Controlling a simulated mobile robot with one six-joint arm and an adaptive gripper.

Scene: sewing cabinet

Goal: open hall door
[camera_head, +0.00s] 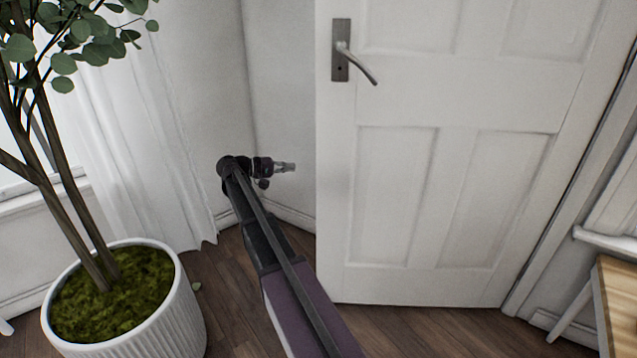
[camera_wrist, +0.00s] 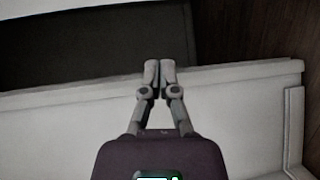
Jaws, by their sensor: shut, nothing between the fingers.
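The white panelled hall door (camera_head: 395,200) stands in the middle right of the head view. Its left edge is free and stands apart from the wall corner behind, so the door appears swung open at an angle. Its dark metal handle (camera_head: 355,62) is near the upper left edge, with the lever tilted down to the right. My gripper (camera_head: 293,167) is just left of the door's free edge, below the handle, pointing right. In the wrist view its fingers (camera_wrist: 160,68) are together and empty, over a white edged surface that I cannot identify for certain.
A large plant in a white ribbed pot (camera_head: 185,300) stands at the left, near a white curtain (camera_head: 150,150). A wooden-topped piece of furniture (camera_head: 618,290) is at the right edge. Bare wooden floor (camera_head: 400,328) lies in front of the door.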

